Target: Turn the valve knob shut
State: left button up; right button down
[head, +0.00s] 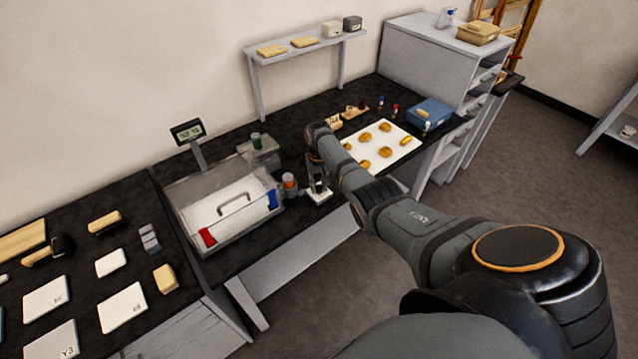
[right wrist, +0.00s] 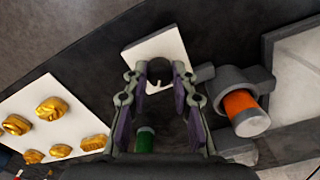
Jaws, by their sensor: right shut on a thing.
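The valve knob (right wrist: 158,70) is a small dark round piece with a pale line on it, on a square white plate (right wrist: 153,44) in the right wrist view. My right gripper (right wrist: 160,75) is shut on the knob, one finger on each side of it. In the head view the right gripper (head: 318,183) points down over the white plate (head: 320,199) near the bench's front edge. The knob is hidden there by the gripper. My left gripper is not in view.
Left of the plate stand an orange-topped cylinder (head: 289,183) in a grey holder and a clear box (head: 183,212) with red and blue parts. Right of it lies a white sheet (head: 402,148) with several golden pieces. A blue box (head: 430,112) stands farther right.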

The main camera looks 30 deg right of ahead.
aim_at(319, 187)
jog(key=n, duration=0.3)
jog(key=shift+n, duration=0.3)
jog(key=shift+n+p, duration=0.35)
jog(key=shift+n, duration=1.35)
jog(key=c, duration=1.1)
grip_release()
jog(key=shift+d+r, duration=0.1)
jog(key=shift+r, duration=0.15)
notch_tip(319, 187, up, 12)
jog(key=shift+f, duration=0.25)
